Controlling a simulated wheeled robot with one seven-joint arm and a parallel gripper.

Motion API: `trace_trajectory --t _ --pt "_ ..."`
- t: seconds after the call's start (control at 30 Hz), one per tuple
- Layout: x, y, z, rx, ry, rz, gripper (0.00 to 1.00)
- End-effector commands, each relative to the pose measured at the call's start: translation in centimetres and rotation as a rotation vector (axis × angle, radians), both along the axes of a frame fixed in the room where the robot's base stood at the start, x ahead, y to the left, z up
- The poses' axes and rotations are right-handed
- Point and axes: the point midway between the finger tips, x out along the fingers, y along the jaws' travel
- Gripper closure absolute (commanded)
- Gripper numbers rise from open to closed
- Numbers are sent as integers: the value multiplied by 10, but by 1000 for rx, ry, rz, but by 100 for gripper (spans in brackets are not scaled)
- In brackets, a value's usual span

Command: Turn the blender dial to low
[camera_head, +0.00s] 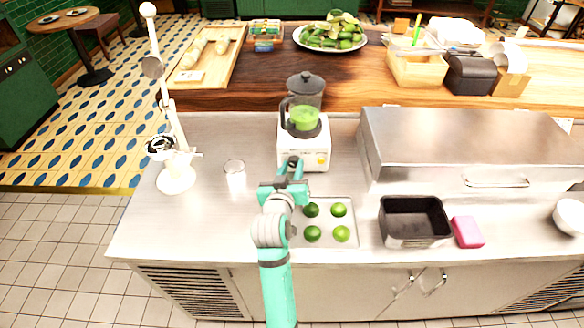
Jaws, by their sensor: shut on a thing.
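The blender (316,130) stands upright at the back of the steel counter, with a white base and a lidded jug holding green liquid. My gripper (292,163) reaches to the lower left of the base's front face and is shut there on the dial. The fingers hide the dial, so I cannot read its setting. A small yellow-orange control (321,158) shows uncovered at the right of the base.
A tray (350,243) with several limes lies below my gripper. A glass (235,172) and a white lever press (176,178) stand left. A black pan (413,220), a pink block (467,232) and a large steel box (430,150) are right.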

Motion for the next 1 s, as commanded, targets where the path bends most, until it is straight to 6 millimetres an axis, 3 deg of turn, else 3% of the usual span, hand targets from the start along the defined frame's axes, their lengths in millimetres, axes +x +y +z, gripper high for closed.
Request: trace_trajectory --t 0.57,0.6,0.67,1.0 --pt "-1 0 -2 -33 5 0 94" --pt "-1 1 -2 -33 5 0 65" --pt "0 1 -2 -33 4 0 53" --pt "-3 2 0 -32 1 2 53"
